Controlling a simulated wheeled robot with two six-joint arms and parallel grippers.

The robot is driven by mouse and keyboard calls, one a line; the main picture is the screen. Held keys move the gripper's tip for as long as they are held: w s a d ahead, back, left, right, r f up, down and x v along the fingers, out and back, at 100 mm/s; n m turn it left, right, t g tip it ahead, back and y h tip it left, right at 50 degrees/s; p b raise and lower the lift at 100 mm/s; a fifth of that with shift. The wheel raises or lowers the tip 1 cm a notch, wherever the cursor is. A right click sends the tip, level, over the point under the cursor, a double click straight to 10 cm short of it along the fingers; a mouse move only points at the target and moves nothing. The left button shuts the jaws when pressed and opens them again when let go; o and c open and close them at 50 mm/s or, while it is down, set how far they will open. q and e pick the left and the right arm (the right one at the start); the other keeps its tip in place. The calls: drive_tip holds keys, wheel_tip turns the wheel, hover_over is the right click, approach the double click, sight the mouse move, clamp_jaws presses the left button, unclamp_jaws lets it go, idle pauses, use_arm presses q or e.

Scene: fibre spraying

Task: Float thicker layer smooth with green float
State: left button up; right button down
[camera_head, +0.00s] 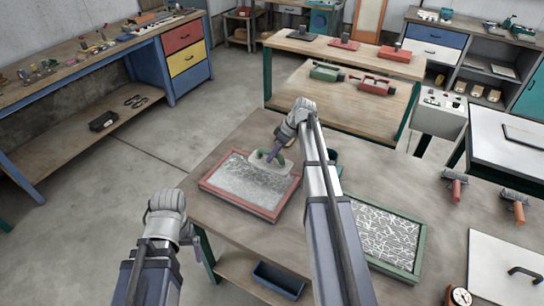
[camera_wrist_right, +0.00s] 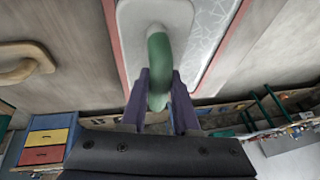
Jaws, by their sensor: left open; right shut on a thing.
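My right gripper (camera_head: 277,152) is shut on the green handle of the float (camera_head: 270,164). In the right wrist view the purple fingers (camera_wrist_right: 160,100) close around the green handle (camera_wrist_right: 158,55), with the pale float plate beyond. The float lies over the far right part of the red-framed panel (camera_head: 207,184), which holds a dense grey fibre layer (camera_head: 245,182). Contact under the plate is hidden. A green-framed panel (camera_head: 421,250) with a sparser strand pattern (camera_head: 385,238) lies to the right. My left gripper (camera_head: 167,202) is open and empty, left of the table, apart from the panels.
Two rollers (camera_head: 455,187) (camera_head: 519,208), a white lidded board (camera_head: 505,265) and a gauge (camera_head: 460,297) stand at right. A blue bin (camera_head: 278,280) sits on the lower shelf. My right forearm crosses between the panels.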

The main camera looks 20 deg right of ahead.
drive_tip(key=shift+f+b, duration=3.4)
drive_tip(key=shift+f, duration=0.2)
drive_tip(key=shift+f, duration=0.2)
drive_tip(key=shift+w+a+r, duration=0.15)
drive_tip(key=shift+w+a, duration=0.45)
drive_tip(key=shift+w, duration=0.2)
drive_tip(key=shift+w+a, duration=0.6)
drive_tip(key=shift+w, duration=0.15)
drive_tip(key=shift+w+a, duration=0.65)
drive_tip(key=shift+w, duration=0.05)
drive_tip(key=shift+w, duration=0.1)
